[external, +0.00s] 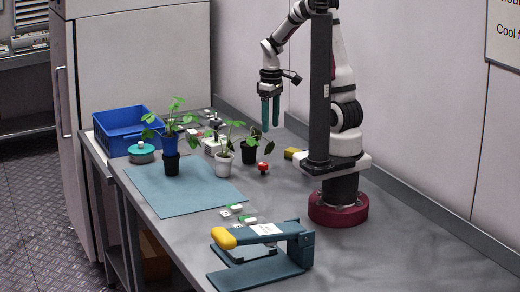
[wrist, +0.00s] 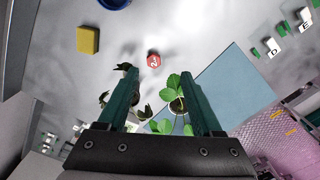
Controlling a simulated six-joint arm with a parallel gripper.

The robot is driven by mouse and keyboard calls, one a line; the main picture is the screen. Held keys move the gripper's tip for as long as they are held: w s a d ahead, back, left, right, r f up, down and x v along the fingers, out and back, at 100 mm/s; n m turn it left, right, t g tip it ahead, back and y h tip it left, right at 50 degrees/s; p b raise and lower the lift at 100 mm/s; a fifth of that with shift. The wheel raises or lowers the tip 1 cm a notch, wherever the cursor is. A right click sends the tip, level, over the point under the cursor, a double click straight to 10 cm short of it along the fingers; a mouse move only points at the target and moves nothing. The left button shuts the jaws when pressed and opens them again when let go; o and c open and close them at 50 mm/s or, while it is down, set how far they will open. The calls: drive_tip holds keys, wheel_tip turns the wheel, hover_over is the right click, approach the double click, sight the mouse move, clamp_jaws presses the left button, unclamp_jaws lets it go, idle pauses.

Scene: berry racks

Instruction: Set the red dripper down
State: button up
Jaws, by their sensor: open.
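The red dripper (external: 263,167) is a small red piece standing on the grey bench, just right of the potted plants. In the wrist view the red dripper (wrist: 154,60) shows a white mark on its top and sits beyond my fingertips, near the middle. My gripper (external: 270,124) hangs pointing down, well above the bench, over the area behind the dripper. In the wrist view my gripper (wrist: 160,74) has its two teal fingers spread apart, with nothing held between them. The dripper is apart from the fingers.
Plants in a white pot (external: 222,167) and black pots (external: 249,154) stand close left of the dripper. A yellow block (external: 293,153) lies to its right. A teal mat (external: 190,195), blue crate (external: 115,143) and teal stand (external: 262,272) occupy other parts of the bench.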

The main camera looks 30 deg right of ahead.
drive_tip(key=s+r+m, duration=0.3)
drive_tip(key=s+m, duration=0.3)
drive_tip(key=s, duration=0.3)
drive_tip(key=s+d+r+m+y, duration=0.1)
drive_tip(key=s+r+m, duration=0.2)
drive_tip(key=s+m, duration=0.3)
drive_tip(key=s, duration=0.3)
drive_tip(key=shift+s+r+y, duration=0.2)
drive_tip(key=shift+y, duration=0.1)
